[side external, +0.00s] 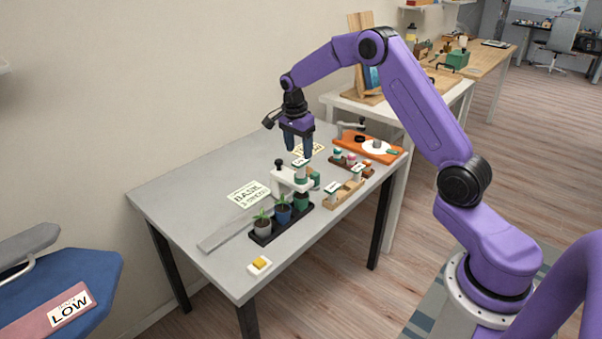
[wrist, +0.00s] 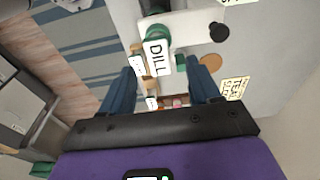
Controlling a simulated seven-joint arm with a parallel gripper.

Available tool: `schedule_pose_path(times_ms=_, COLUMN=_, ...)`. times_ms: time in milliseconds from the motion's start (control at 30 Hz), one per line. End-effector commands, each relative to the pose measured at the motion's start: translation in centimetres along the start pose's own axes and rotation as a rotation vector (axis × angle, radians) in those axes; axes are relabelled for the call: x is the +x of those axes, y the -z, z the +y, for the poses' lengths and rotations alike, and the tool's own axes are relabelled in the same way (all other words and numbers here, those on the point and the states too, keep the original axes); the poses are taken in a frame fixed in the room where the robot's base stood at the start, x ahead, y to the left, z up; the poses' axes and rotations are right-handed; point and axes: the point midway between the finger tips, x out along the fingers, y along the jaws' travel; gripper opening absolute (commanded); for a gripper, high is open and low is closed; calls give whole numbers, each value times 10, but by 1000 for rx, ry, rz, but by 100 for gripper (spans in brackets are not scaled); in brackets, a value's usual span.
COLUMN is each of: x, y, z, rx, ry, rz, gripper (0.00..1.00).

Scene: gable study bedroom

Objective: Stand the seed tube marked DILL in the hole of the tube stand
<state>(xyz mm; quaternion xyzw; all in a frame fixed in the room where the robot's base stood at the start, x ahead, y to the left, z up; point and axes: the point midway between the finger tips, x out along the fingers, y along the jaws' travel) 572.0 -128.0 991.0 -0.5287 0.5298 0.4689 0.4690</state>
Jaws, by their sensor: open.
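The seed tube marked DILL (wrist: 158,57) shows its white label between my open fingers in the wrist view, with a green part (wrist: 156,34) beside it. The white tube stand (wrist: 183,24), with a black knob, is right at the tube; it also shows in the side view (side external: 285,178). The tube seems to stand upright at the stand's arm, but I cannot tell how deep it sits in the hole. My gripper (side external: 296,155) is open, pointing down just above the tube's label, with nothing visibly clamped. The fingers also show in the wrist view (wrist: 163,82).
A wooden rack (side external: 345,194) with labelled tubes lies close on the right. A black tray (side external: 280,226) of small pots stands in front. An orange board (side external: 349,144) is at the back right. The left of the grey table (side external: 185,190) is mostly clear.

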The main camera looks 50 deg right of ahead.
Motion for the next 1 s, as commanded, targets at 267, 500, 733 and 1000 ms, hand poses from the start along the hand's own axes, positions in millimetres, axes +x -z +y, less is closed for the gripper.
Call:
schedule_pose_path(times_ms=267, x=20, y=0, z=1, rx=-1, ry=-2, rz=0, gripper=62)
schedule_pose_path(times_ms=500, x=52, y=0, z=3, rx=-1, ry=-1, rz=1, gripper=62)
schedule_pose_path(times_ms=733, x=61, y=0, z=2, rx=-1, ry=2, rz=0, gripper=62)
schedule_pose_path(times_ms=1000, x=61, y=0, z=2, rx=-1, ry=1, rz=0, gripper=19)
